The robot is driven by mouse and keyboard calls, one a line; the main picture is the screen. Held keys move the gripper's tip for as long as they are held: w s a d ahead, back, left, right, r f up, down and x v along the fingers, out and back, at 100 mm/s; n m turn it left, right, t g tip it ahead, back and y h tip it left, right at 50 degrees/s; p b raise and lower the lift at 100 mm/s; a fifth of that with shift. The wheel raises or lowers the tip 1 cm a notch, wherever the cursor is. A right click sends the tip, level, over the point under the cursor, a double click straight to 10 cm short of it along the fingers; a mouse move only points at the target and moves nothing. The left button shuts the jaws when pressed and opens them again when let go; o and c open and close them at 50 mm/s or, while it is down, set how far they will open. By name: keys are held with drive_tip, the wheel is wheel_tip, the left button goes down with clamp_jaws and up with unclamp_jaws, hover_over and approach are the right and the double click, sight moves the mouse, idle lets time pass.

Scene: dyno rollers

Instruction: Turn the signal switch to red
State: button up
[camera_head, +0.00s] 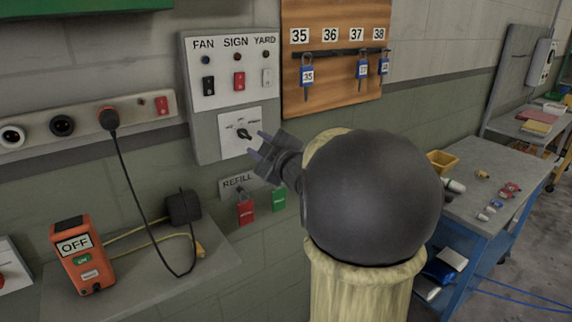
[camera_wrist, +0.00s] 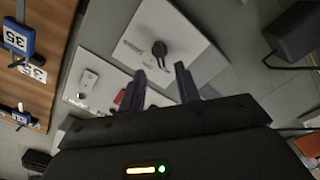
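The signal switch (camera_head: 243,132) is a dark rotary knob on a white plate (camera_head: 228,146), low on the grey wall panel. In the wrist view the knob (camera_wrist: 159,49) sticks out from its white plate (camera_wrist: 190,40), just beyond my fingertips. The plate's markings are too small to read. My gripper (camera_head: 258,146) is in front of the plate, to the right of and slightly below the knob in the head view. In the wrist view my gripper (camera_wrist: 161,73) has its two fingers apart with nothing between them. The knob appears clear of both fingers.
Above the knob are FAN, SIGN and YARD switches: black (camera_head: 208,86), red (camera_head: 239,81) and white (camera_head: 267,78). A wooden key board (camera_head: 335,90) hangs to the right. A plug with a black cable (camera_head: 109,118) is at left. A blue workbench (camera_head: 480,215) stands right.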

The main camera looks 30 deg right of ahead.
drive_tip(key=s, duration=1.1)
drive_tip(key=shift+s+d, duration=0.2)
drive_tip(key=shift+s, duration=0.2)
